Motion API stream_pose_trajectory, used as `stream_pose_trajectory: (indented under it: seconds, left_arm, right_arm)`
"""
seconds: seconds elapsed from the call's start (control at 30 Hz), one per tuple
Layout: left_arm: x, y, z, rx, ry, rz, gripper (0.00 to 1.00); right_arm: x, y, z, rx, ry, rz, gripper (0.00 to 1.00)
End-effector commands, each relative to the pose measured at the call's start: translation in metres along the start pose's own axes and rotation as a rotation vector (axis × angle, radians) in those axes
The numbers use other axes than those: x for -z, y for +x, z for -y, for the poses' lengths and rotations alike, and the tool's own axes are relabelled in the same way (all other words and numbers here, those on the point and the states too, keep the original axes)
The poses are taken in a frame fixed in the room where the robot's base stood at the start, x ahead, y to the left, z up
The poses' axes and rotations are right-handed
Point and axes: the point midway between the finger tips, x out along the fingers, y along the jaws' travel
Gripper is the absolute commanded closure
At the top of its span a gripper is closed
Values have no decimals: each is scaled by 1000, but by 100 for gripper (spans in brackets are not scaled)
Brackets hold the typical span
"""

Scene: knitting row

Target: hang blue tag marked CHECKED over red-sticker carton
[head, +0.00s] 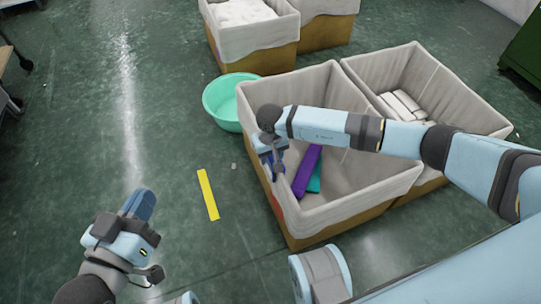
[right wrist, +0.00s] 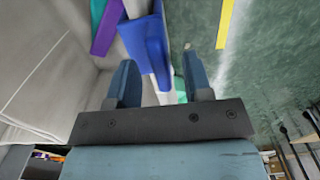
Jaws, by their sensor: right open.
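The carton with the red sticker (head: 277,205) is the front one, lined in pale cloth (head: 345,208); the sticker shows on its left side, partly covered by the liner. The blue tag (right wrist: 148,42) lies across the carton's left rim, just beyond my right fingertips in the right wrist view; no lettering is readable. In the head view a bit of blue shows beside my right gripper (head: 274,172), which is at that rim. My right gripper (right wrist: 162,82) is open, its fingers apart with nothing clearly between them. My left gripper (head: 138,205) is away over the floor at lower left; its jaw gap is unclear.
A purple piece (head: 307,170) and a teal piece (head: 315,181) lie inside the front carton. Another lined carton (head: 475,108) with white contents stands to its right, and more stand behind. A green basin (head: 220,103) and yellow floor strip (head: 208,195) are left. Floor there is mostly clear.

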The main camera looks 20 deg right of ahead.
Motion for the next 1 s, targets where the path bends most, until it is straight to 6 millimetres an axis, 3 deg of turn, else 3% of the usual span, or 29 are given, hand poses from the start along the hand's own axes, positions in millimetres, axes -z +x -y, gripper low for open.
stream_pose_trajectory:
  seconds: [0.3,0.5,0.7,1.0]
  left_arm:
    - [29,-6,-8,15,-56,-60,100]
    - [45,-8,-9,22,-51,-119,100]
    - [51,-9,-10,24,-49,-145,100]
    - [51,-9,-10,24,-47,-148,100]
  right_arm:
    - [1,-77,0,0,-1,-3,54]
    - [0,-110,0,-1,0,-2,54]
    - [0,-125,0,-1,0,0,54]
    - [0,-125,0,-1,0,1,54]
